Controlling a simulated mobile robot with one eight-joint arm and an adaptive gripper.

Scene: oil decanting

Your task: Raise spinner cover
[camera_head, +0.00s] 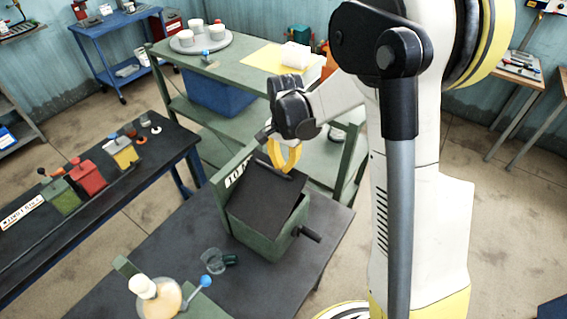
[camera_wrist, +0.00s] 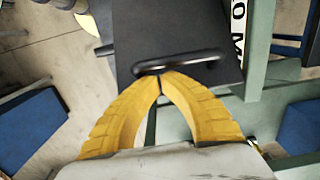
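The spinner is a green box (camera_head: 258,231) on the dark table, with a black cover (camera_head: 268,192) on top. The cover slopes, and its right edge stands a little apart from the box rim. It fills the upper middle of the wrist view as a dark plate (camera_wrist: 190,28) with a black bar handle (camera_wrist: 190,62). My gripper (camera_head: 289,168) is at the cover's far edge. In the wrist view its yellow fingertips (camera_wrist: 161,77) meet at the handle, with the bar crossing just beyond them. I cannot tell whether they grip the bar or hook under it.
A crank handle (camera_head: 310,234) sticks out at the box's right. A glass cup (camera_head: 214,262) and a round flask (camera_head: 158,298) stand in front. A green shelf (camera_head: 222,68) stands behind; a bench with coloured containers (camera_head: 88,178) is at left.

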